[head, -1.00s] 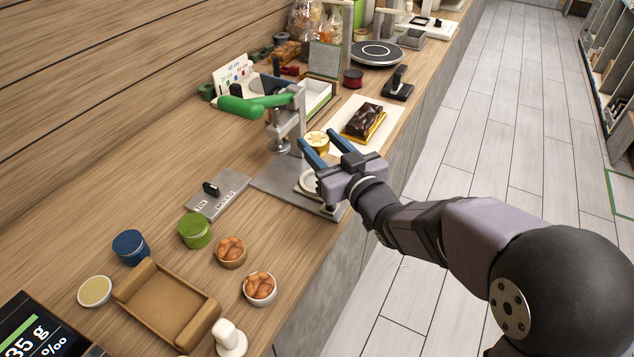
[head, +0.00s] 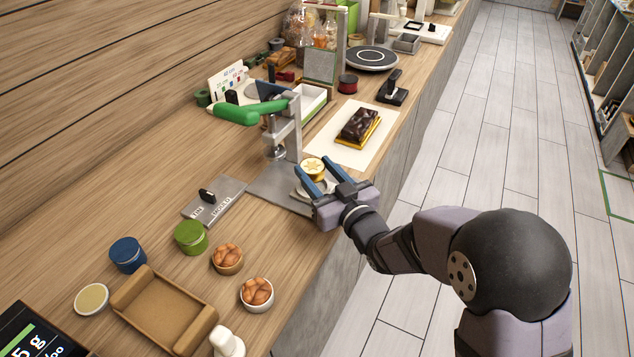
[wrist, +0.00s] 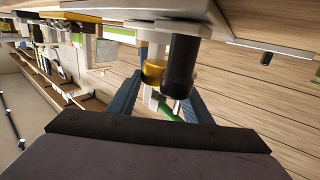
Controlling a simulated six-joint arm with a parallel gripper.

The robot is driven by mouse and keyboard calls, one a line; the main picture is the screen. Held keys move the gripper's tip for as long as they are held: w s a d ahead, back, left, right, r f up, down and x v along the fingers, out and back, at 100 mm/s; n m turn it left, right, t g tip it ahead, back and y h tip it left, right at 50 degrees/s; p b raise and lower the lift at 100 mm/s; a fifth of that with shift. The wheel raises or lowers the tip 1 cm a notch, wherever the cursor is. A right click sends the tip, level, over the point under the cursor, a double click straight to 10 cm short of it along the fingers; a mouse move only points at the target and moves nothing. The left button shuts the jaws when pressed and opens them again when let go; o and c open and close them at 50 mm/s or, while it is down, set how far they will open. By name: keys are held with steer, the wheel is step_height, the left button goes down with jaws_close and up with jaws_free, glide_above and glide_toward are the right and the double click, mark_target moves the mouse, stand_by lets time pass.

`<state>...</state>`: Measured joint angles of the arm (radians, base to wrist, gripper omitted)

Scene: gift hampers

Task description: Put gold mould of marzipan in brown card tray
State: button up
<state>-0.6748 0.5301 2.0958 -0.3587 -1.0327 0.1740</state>
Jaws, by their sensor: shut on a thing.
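The gold mould of marzipan (head: 313,167) is a small round gold cup with a pale star-marked top. My gripper (head: 320,172) is shut on it, with one blue finger on each side. It is held upright by the press, over the front part of the grey base plate. In the wrist view the gold mould (wrist: 153,75) shows between the fingers, beside a black cylinder (wrist: 181,68). The brown card tray (head: 163,311) sits at the near left of the counter and is empty.
The press with a green handle (head: 248,112) stands just behind my gripper. Blue (head: 128,254) and green (head: 190,237) tins, two nut cups (head: 228,258) and a white knobbed piece (head: 226,343) surround the tray. A chocolate cake (head: 360,125) lies on paper behind.

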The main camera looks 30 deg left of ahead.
mark_target(317, 181)
steer(key=shift+f, duration=1.8)
steer(key=o, duration=1.2)
steer(key=shift+f, duration=0.15)
steer(key=shift+s+d+f, duration=0.1)
steer(key=shift+o, duration=0.4)
steer(key=shift+r+b+v, duration=0.2)
steer(key=shift+b+v, duration=0.8)
steer(key=shift+v, duration=2.55)
